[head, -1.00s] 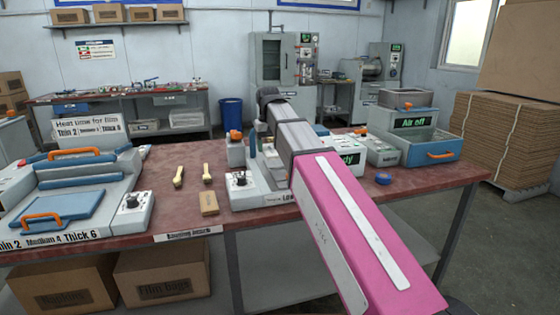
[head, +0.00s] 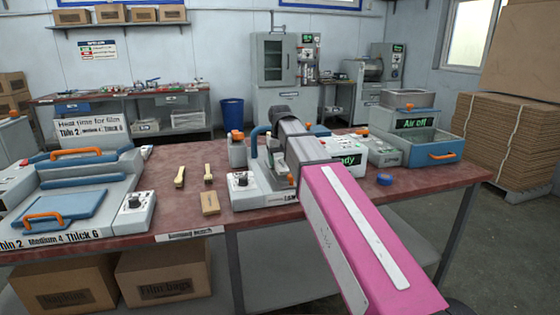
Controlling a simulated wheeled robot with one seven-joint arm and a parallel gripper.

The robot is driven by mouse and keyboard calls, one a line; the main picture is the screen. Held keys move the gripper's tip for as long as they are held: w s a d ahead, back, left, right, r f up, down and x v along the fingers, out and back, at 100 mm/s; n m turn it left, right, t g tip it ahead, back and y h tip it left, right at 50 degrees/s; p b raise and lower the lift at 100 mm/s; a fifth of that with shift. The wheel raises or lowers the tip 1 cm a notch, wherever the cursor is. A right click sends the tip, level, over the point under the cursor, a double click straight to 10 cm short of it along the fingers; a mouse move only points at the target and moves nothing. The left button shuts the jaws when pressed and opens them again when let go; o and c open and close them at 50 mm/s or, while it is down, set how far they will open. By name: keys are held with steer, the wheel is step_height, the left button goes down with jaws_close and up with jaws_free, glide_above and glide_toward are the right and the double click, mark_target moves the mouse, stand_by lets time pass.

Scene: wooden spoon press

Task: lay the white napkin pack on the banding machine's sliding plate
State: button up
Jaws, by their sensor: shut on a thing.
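The banding machine (head: 262,193), a grey unit with a dial box and a blue arched handle, stands mid-bench. Its green-lit display box (head: 347,160) reads partly "dy". My arm, a pink link leading to a grey one with a dark end, reaches from the lower right over the machine. The arm hides much of the machine, so I cannot make out the sliding plate. My gripper's fingers are hidden behind the arm and the machine's parts. I cannot make out the white napkin pack in this view.
A heat sealer (head: 75,195) fills the bench's left. An "Air off" unit (head: 428,140) stands right.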

mark_target(280, 162)
steer(key=o, duration=0.9)
steer(key=shift+f, duration=0.1)
step_height(280, 162, up, 12)
stand_by(0.3)
